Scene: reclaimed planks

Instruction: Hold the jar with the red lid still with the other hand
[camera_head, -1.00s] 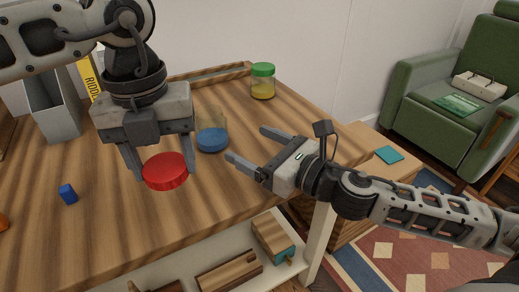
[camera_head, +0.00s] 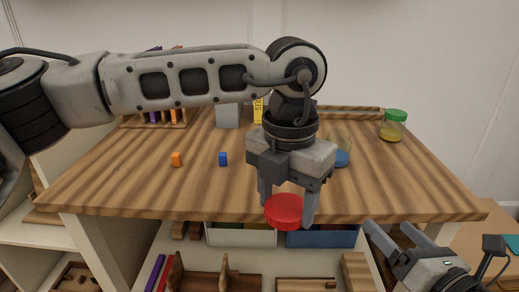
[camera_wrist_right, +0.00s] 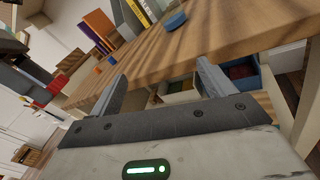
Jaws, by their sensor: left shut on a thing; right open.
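My left gripper (camera_head: 287,207) is shut on a red lid (camera_head: 284,211), held in front of the table's front edge in the head view. A clear jar with blue contents (camera_head: 343,155) stands on the table behind that gripper, partly hidden by it; no lid shows on it. My right gripper (camera_head: 389,227) is open and empty, in front of the table's front right edge, apart from the jar. In the right wrist view its open fingers (camera_wrist_right: 160,72) point toward the table edge, and a blue round thing (camera_wrist_right: 175,21), probably the jar's contents, shows beyond them.
A green-lidded jar (camera_head: 393,125) stands at the back right of the wooden table (camera_head: 120,190). An orange cube (camera_head: 176,159) and a blue block (camera_head: 223,158) lie to the left. A grey bin (camera_head: 228,115) is at the back. A shelf with boxes (camera_head: 240,236) is under the tabletop.

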